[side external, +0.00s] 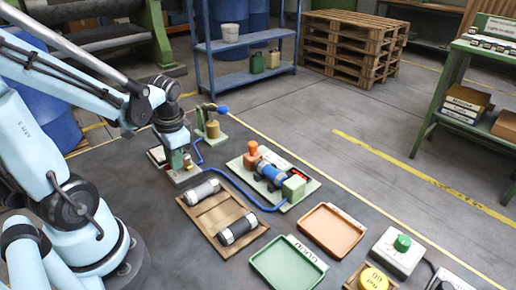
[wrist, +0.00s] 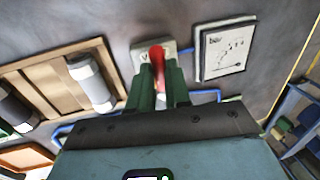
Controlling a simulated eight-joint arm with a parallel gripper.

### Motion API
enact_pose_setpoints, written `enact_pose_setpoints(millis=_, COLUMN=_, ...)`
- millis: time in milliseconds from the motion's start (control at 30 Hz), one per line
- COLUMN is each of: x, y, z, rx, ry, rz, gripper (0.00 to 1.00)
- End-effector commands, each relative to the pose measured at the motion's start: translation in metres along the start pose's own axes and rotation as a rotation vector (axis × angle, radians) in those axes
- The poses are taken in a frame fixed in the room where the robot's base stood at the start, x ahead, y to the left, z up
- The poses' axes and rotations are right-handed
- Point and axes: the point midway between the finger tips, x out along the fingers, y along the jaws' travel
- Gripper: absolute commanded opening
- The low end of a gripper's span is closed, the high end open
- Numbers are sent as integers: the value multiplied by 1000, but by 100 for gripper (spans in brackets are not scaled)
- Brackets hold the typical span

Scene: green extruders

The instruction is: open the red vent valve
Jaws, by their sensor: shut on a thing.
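The red vent valve (wrist: 157,55) shows in the wrist view as a red handle on a small pale base plate (wrist: 142,50). My gripper (wrist: 162,84) has its green fingers on either side of the red handle and is shut on it. In the side view my gripper (side external: 180,160) points down over the valve's pale base (side external: 184,178). The valve's lower body is mostly hidden by the fingers, and I cannot tell the handle's exact angle.
A wooden tray (side external: 205,210) with two cylinders lies beside the valve. A blue hose leads to a plate with a blue cylinder (side external: 270,172). A framed gauge card (wrist: 223,50) lies near the valve. Green (side external: 290,268) and orange (side external: 325,244) trays lie in front.

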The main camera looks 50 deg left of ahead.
Motion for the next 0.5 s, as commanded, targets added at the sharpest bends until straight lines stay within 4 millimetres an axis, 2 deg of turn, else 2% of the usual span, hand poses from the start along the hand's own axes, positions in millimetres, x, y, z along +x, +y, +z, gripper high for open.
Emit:
enact_pose_setpoints(millis=267, x=0, y=0, z=0, rx=-2, ry=-1, rz=1, gripper=0)
enact_pose_setpoints(millis=300, x=0, y=0, z=0, rx=-2, ry=-1, rz=1, gripper=22)
enact_pose_setpoints(millis=433, x=0, y=0, z=0, rx=-1, ry=-1, rz=1, gripper=42)
enact_pose_setpoints(millis=500, x=0, y=0, z=0, rx=-1, ry=0, rz=1, gripper=43)
